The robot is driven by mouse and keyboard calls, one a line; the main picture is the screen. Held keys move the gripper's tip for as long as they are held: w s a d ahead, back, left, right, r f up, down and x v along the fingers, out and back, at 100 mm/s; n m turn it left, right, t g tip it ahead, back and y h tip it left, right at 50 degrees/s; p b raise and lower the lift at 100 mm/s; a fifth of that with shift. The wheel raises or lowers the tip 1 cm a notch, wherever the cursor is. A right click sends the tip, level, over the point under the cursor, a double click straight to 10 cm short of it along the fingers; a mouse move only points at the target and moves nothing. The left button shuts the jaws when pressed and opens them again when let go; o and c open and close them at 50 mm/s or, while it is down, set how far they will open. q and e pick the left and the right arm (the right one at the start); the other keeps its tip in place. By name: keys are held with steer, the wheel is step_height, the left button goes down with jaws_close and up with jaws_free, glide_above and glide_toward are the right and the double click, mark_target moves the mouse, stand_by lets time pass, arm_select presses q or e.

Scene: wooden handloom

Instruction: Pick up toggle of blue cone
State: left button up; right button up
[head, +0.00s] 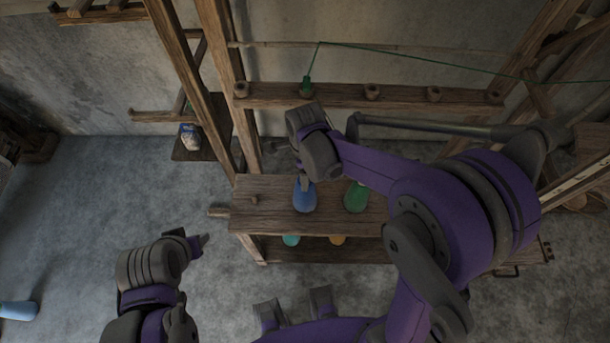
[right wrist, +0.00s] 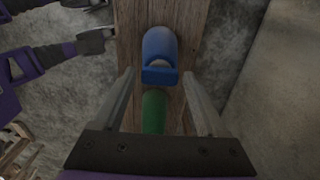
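The blue cone (head: 305,198) stands on the upper wooden shelf of the loom, left of a green cone (head: 356,197). In the right wrist view the blue cone (right wrist: 158,45) has a flat blue piece (right wrist: 160,76) at its near end, which may be the toggle. My right gripper (head: 304,181) is over the blue cone's top. Its two fingers (right wrist: 159,84) are spread, with nothing visibly clamped; whether they touch the cone cannot be told. My left gripper (head: 197,244) is left of the shelf, away from the cones; its opening is unclear.
The shelf (head: 260,218) has a small peg on its left. A teal cone (head: 290,240) and an orange cone (head: 337,240) show below. Posts stand at left. Another blue cone (head: 18,310) lies on the floor.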

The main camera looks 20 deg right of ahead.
steer(key=shift+r, duration=0.1)
steer(key=c, duration=1)
